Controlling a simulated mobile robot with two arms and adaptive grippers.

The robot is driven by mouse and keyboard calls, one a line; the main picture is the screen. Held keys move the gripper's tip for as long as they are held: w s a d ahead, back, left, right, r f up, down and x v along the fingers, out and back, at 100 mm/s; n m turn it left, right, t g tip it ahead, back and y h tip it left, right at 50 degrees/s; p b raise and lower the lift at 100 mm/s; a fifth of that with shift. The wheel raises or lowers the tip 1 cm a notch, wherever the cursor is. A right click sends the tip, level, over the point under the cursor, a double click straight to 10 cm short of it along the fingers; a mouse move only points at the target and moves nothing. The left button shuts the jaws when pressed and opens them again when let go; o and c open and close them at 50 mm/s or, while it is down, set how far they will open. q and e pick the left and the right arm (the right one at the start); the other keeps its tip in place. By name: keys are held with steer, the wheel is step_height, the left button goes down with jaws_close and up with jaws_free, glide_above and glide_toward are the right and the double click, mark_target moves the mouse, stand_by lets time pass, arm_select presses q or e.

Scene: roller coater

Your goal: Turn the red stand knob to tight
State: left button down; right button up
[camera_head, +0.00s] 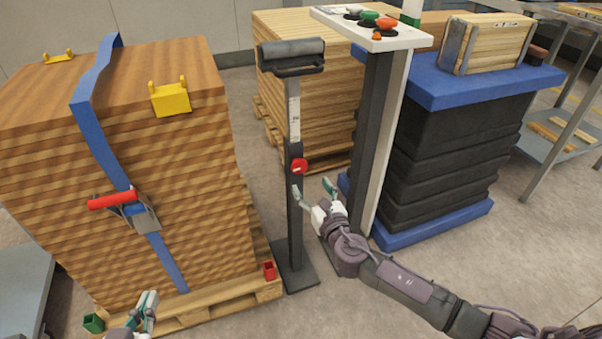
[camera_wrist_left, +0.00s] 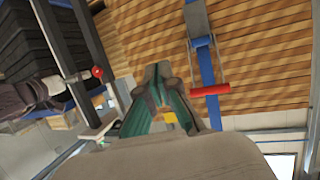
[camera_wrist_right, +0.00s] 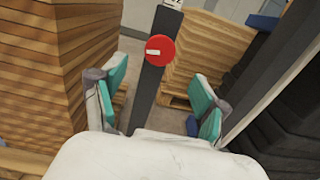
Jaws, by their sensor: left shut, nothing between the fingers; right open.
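The red stand knob (camera_head: 299,166) is a round disc on the front of a dark upright post (camera_head: 294,215), below a scale strip. In the right wrist view the knob (camera_wrist_right: 160,48) shows a short white mark lying nearly level, left of its middle. My right gripper (camera_head: 313,190) is open just below the knob, with its fingers (camera_wrist_right: 158,108) on either side of the post and apart from the knob. My left gripper (camera_head: 149,300) is shut and empty, low in front of the stack of boards. The knob also shows small in the left wrist view (camera_wrist_left: 97,72).
A strapped stack of boards (camera_head: 205,130) with a red-handled ratchet (camera_head: 113,199) stands left of the post. A control pedestal (camera_head: 378,130) and a blue-topped lift table (camera_head: 450,85) stand close on the right. A black roller head (camera_head: 292,55) tops the post.

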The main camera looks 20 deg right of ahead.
mark_target(300, 169)
steer(key=w+b, duration=0.1)
steer(key=w, duration=0.6)
steer(key=shift+a+f, duration=0.1)
steer(key=shift+a, duration=0.05)
arm_select(q)
step_height(300, 169, up, 8)
steer(key=w+d+t+h, duration=0.1)
steer(key=t, duration=0.4)
steer(key=shift+w+d+h+b, duration=0.2)
steer(key=shift+d+h+b, duration=0.1)
steer(key=shift+h+b, duration=0.1)
arm_select(e)
steer(key=shift+w, duration=0.45)
steer(key=c, duration=1.1)
steer(key=shift+c, duration=0.2)
